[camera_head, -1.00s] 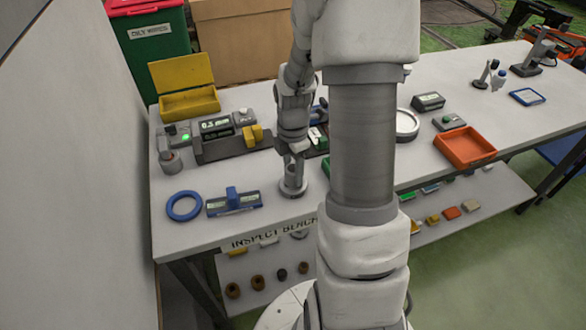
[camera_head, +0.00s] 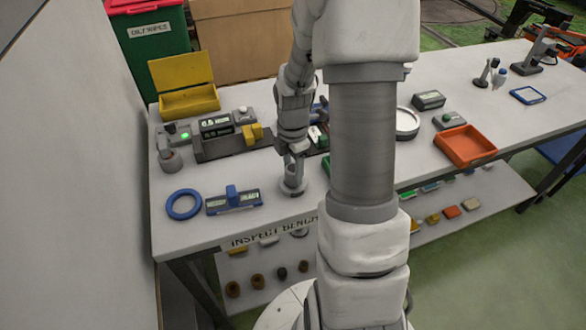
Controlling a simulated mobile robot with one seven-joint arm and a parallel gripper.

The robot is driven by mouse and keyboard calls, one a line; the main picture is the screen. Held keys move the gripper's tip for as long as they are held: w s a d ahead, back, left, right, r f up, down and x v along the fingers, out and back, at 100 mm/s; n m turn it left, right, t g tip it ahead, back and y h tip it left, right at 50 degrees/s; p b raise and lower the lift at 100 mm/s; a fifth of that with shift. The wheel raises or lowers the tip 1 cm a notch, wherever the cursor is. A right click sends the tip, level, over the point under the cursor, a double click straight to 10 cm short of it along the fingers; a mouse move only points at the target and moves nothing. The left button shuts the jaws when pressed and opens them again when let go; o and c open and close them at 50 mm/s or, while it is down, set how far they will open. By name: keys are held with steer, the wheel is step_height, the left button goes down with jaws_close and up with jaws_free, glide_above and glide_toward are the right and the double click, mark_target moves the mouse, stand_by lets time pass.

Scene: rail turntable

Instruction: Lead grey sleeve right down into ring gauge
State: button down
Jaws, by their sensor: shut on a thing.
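My gripper (camera_head: 295,164) points down near the front edge of the bench, left of my arm column. It is shut on the grey sleeve (camera_head: 293,176), which shows only as a small grey upright piece between and below the fingers. The ring gauge (camera_head: 292,190) is a grey round piece standing on the bench directly below. The sleeve's lower end is at the gauge's opening. How deep it sits inside cannot be told from this view.
A blue ring (camera_head: 183,204) and a blue-handled block (camera_head: 233,200) lie to the left. Behind stand a grey gauge with a display (camera_head: 216,126), a yellow open box (camera_head: 188,102) and a grey cylinder piece (camera_head: 170,160). An orange tray (camera_head: 465,146) is to the right.

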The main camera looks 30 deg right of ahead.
steer(key=shift+f+b, duration=0.4)
steer(key=shift+f, duration=0.45)
stand_by(1.1)
stand_by(0.5)
steer(key=shift+c, duration=1)
jaws_free()
steer(key=shift+r, duration=0.1)
step_height(320, 180, up, 17)
steer(key=p, duration=0.2)
steer(key=s+a+r+m+t, duration=0.2)
steer(key=s+a+r+m, duration=0.3)
steer(key=s+a+m, duration=0.2)
steer(key=s+a+r+m+t, duration=0.3)
steer(key=s+a+m, duration=0.4)
steer(key=m, duration=0.4)
steer(key=shift+s+r+t, duration=0.25)
steer(key=shift+r+t, duration=0.05)
steer(key=shift+r, duration=0.6)
